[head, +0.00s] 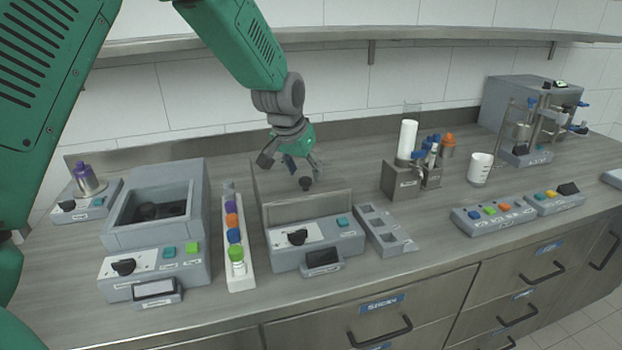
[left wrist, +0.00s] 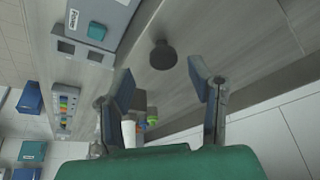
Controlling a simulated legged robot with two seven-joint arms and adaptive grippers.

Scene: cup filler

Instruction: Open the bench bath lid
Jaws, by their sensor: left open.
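The bench bath (head: 318,246) stands at the middle of the counter, with a dial, a teal button and a small display on its front. Its grey metal lid (head: 275,184) lies closed on top, with a round black knob (head: 306,184) standing up from it. My left gripper (head: 291,166) hangs over the lid with its fingers spread and empty. In the left wrist view, the black knob (left wrist: 163,55) shows in the gap beyond the open left fingertips (left wrist: 163,78), apart from both fingers. My right gripper is not in view.
A grey open-topped bath unit (head: 155,235) stands to the left, with a rack of coloured-cap tubes (head: 235,240) between. An empty grey holder (head: 385,232) and a metal caddy (head: 402,180) stand to the right. A wall shelf (head: 340,38) runs above.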

